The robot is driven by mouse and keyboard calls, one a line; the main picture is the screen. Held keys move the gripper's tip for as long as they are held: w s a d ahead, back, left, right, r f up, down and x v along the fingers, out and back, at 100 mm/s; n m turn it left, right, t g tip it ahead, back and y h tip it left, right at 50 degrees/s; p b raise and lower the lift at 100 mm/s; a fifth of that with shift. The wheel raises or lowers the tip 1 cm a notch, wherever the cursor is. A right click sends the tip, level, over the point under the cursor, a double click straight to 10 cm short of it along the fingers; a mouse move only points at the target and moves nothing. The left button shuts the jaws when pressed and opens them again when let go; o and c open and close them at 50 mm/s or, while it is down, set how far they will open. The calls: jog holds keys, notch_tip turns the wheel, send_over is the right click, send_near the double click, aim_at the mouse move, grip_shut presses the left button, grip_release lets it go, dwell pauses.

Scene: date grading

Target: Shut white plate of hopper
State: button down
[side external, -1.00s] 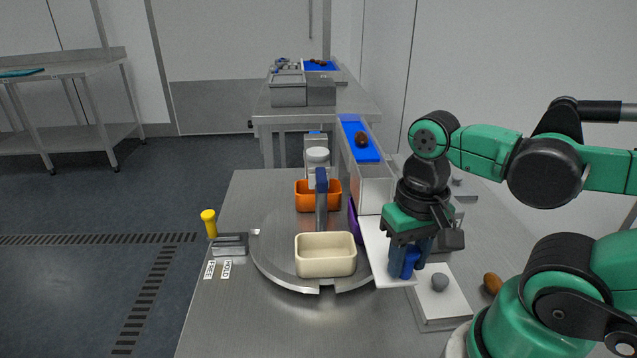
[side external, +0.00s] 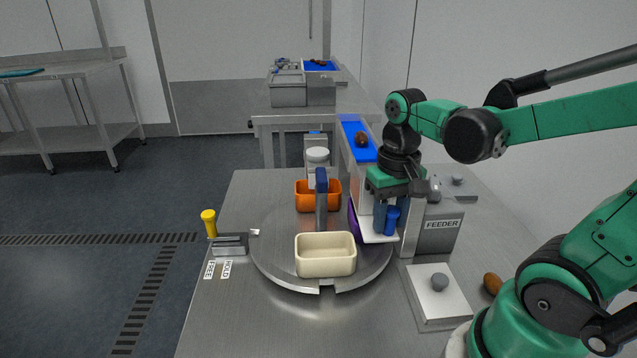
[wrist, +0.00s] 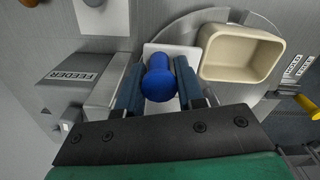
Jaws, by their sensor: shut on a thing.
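The white plate (side external: 376,238) sticks out a little from the near end of the hopper (side external: 363,187), beside the turntable. A blue knob (side external: 391,220) stands on the plate. My gripper (side external: 391,215) is shut on this blue knob. In the wrist view the knob (wrist: 159,80) sits between my two fingers, with part of the white plate (wrist: 170,49) behind it. The hopper's blue top (side external: 358,138) holds a dark date. My gripper and wrist hide part of the hopper's right side.
A cream bin (side external: 325,262) and an orange bin (side external: 303,200) stand on the round turntable (side external: 275,262). A purple bin (side external: 353,223) is mostly hidden behind the plate. The feeder box (side external: 440,232) and a grey-knobbed pad (side external: 452,309) are at the right. A yellow-handled lever (side external: 209,222) stands left.

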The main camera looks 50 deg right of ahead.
jog(key=shift+w+d, duration=0.1)
jog(key=shift+d, duration=0.05)
jog(key=c, duration=0.7)
grip_release()
jog(key=shift+r, duration=2.85)
jog(key=w+a+t, duration=0.1)
jog(key=w+a+n+t, duration=0.1)
jog(key=t, duration=0.1)
jog(key=shift+w+a+f, duration=0.15)
jog(key=shift+a+f, duration=0.2)
jog(key=shift+f, duration=0.05)
jog(key=a+n+t, duration=0.1)
jog(key=w+a+f+n+t, duration=0.1)
jog(key=a+n, duration=0.1)
jog(key=a+n+t, duration=0.1)
jog(key=n+t, duration=0.1)
jog(key=shift+w+a+f, duration=0.15)
jog(key=shift+w+f, duration=0.2)
jog(key=shift+w, duration=0.05)
